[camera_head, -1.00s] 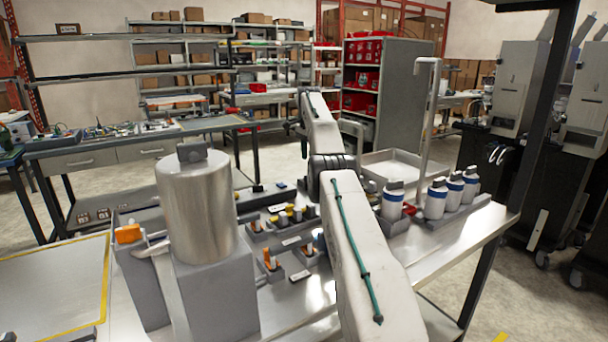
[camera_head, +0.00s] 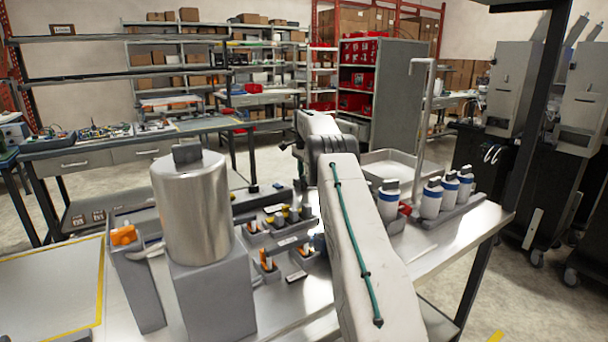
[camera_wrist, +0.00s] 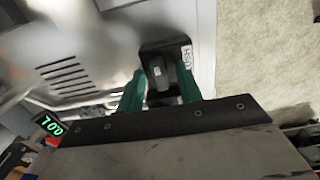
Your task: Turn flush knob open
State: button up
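In the wrist view, a dark knob (camera_wrist: 161,78) with a raised grip sits on a black square base. A white label (camera_wrist: 186,55) beside it is partly readable, with letters that fit the end of "FLUSH". My gripper (camera_wrist: 160,72) has two green fingers, one on each side of the knob. The fingers look spread, with the knob between them; I cannot tell whether either touches it. In the head view my arm shows, but its gripper is hidden behind the arm and I cannot pick out this knob.
A steel cylinder (camera_head: 194,215) stands on a grey block at the left of the bench. An orange item (camera_head: 123,236) sits beside it. Small bins (camera_head: 270,238) lie mid-bench, and white bottles (camera_head: 431,199) stand at the right. The wrist view shows a lit display (camera_wrist: 47,128) and vent slots.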

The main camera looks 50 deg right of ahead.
jog(key=shift+c, duration=0.2)
grip_shut()
jog(key=shift+n, duration=0.4)
jog(key=n, duration=0.3)
jog(key=shift+n, duration=0.4)
jog(key=n, duration=0.4)
jog(key=shift+r+n, duration=0.1)
jog(key=shift+n, duration=0.2)
jog(key=n, duration=0.8)
jog(key=shift+n, duration=0.3)
